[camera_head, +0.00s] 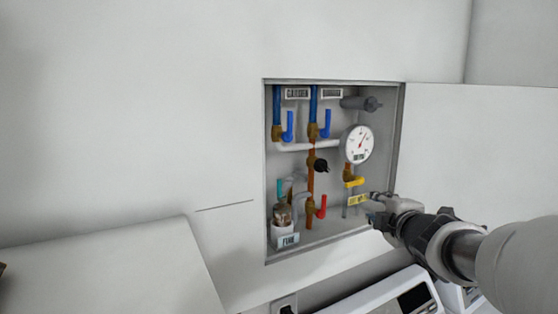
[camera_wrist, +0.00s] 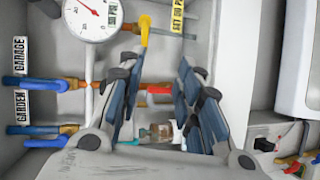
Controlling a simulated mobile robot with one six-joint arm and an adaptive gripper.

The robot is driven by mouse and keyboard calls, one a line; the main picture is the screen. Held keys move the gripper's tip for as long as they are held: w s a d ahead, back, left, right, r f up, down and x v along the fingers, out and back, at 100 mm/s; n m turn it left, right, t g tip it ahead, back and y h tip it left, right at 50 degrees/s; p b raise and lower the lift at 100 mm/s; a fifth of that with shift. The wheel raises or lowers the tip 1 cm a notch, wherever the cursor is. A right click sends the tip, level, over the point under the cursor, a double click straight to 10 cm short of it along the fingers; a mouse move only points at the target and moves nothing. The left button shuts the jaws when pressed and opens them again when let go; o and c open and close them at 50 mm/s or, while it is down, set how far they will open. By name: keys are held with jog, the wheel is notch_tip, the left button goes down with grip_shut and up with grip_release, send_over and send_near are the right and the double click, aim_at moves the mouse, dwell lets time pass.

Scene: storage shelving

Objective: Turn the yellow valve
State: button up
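The yellow valve (camera_head: 354,182) is a small lever handle on a brass fitting, below the round gauge in the wall recess. In the wrist view the yellow valve (camera_wrist: 145,30) is upper centre, beside the gauge and beyond the fingertips. My gripper (camera_head: 378,207) is at the lower right of the recess, apart from the yellow valve, below and to its right. In the wrist view my gripper (camera_wrist: 158,66) has its two dark fingers spread apart with nothing held between them. The red valve handle shows behind the gap.
The white-dialled gauge (camera_head: 358,144) sits just above the yellow valve. Blue handles (camera_head: 288,126) and a red handle (camera_head: 322,207) are on pipes to the left. A yellow tag (camera_head: 358,200) hangs below the valve. The recess's right wall (camera_head: 397,135) is close to my gripper.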

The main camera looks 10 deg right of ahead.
aim_at(352, 185)
jog(key=w+p, duration=0.1)
jog(key=w, duration=0.5)
jog(key=w+n+p, duration=0.1)
jog(key=w+p, duration=0.1)
jog(key=w, duration=0.4)
jog(key=w+f+n+y+p, duration=0.1)
jog(key=w, duration=0.5)
jog(key=shift+w+f+t+p, duration=0.1)
jog(key=shift+w+t+p, duration=0.2)
jog(key=shift+w, duration=0.05)
grip_shut()
